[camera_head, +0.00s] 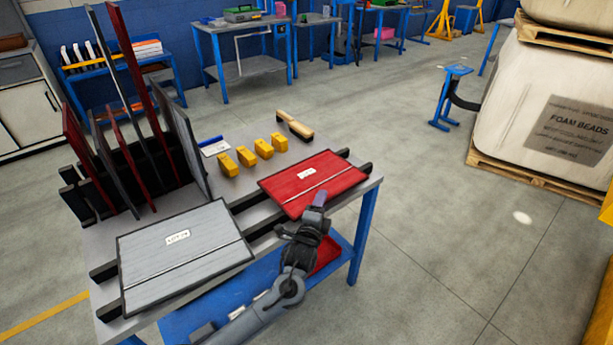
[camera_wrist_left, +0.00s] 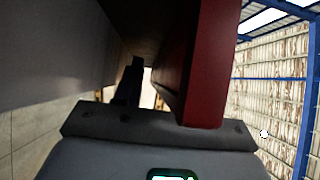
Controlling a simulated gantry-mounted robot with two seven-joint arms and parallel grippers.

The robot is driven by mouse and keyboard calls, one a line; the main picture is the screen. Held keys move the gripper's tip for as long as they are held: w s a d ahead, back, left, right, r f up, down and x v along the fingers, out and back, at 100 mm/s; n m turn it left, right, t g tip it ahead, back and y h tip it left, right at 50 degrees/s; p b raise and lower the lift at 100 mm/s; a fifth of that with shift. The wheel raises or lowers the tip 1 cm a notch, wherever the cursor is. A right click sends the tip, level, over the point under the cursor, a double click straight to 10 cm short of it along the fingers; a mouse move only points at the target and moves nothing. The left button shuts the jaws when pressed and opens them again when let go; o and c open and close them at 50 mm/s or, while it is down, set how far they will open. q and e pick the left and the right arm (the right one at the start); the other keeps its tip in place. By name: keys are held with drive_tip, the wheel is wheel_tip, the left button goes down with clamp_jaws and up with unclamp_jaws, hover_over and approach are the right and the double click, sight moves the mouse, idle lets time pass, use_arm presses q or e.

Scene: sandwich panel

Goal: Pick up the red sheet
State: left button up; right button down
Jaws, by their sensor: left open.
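The red sheet (camera_head: 322,178) lies flat on dark rails at the right end of the workbench, with a small white label on it. My left gripper (camera_head: 317,205) is at the sheet's near edge, and one fingertip overlaps that edge in the head view. In the left wrist view, the red sheet (camera_wrist_left: 207,65) appears edge-on and very close to the palm, right of a dark finger (camera_wrist_left: 130,82). The other finger is not clearly visible there. The left gripper is open; I cannot tell whether it touches the sheet. My right gripper is not in view.
A grey sheet (camera_head: 180,250) lies at the bench's left end. Upright red and grey panels fill a black rack (camera_head: 135,165) behind it. Several yellow blocks (camera_head: 264,149) and a wooden-handled brush (camera_head: 294,125) lie behind the red sheet.

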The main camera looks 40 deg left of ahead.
use_arm(q)
clamp_jaws()
drive_tip(key=shift+r, duration=0.15)
